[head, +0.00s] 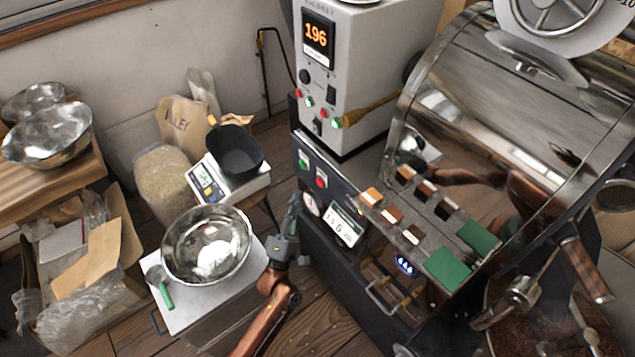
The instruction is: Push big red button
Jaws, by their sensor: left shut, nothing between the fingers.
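A red button (321,180) sits on the dark front panel of the roasting machine, below and right of a green button (303,159). It is the larger red one I can make out; smaller red and green knobs are on the white control box above. My left gripper (294,207) comes up from the bottom on a copper-coloured arm. It is shut and empty, its fingers pointing up. In the picture it is just left of the panel, below and left of the red button, with a gap between. My right gripper is not in view.
A steel bowl (207,248) stands on a small white-topped table left of my left arm. Behind it, a scale (207,184) holds a black pan (235,150). The shiny roaster drum (500,110) and a sample tray fill the right. An open carton (85,255) is at left.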

